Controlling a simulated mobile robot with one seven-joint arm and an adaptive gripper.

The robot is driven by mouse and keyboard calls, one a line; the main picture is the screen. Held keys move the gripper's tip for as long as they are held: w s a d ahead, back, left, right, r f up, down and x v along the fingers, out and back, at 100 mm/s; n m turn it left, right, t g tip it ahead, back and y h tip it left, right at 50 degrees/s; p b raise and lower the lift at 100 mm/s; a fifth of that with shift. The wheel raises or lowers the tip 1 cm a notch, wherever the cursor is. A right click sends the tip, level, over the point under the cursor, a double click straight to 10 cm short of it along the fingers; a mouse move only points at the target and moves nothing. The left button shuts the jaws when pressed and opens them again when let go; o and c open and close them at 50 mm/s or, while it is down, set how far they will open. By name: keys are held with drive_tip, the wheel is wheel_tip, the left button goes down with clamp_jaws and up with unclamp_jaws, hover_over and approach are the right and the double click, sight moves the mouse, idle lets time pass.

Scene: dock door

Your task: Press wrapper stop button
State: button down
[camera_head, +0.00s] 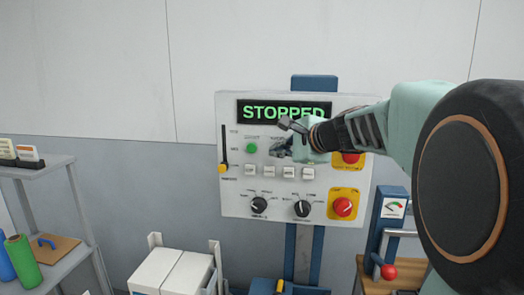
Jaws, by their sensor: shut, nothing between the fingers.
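A light grey control panel (230,190) on a blue post faces me. Its display (285,112) reads STOPPED in green letters, partly covered by my gripper. One red button on a yellow plate (351,158) sits at the upper right, partly hidden behind my arm. Another red button (343,207) on a yellow plate is at the lower right, in clear view. The small labels are too small to read, so I cannot tell which is the wrapper stop. My gripper (286,126) is shut and empty, in front of the panel just below the display; I cannot tell whether it touches.
The panel also has a green button (252,148), a yellow-tipped slider (223,168), several white buttons (269,171) and two black knobs (259,205). A shelf (60,170) stands left, white boxes (170,272) below, and a blue gauge stand (392,210) right.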

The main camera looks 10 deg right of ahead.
drive_tip(key=shift+s, duration=0.1)
drive_tip(key=shift+s+a+b, duration=0.25)
drive_tip(key=shift+s+b, duration=0.15)
drive_tip(key=shift+s, duration=0.35)
drive_tip(key=shift+s, duration=0.1)
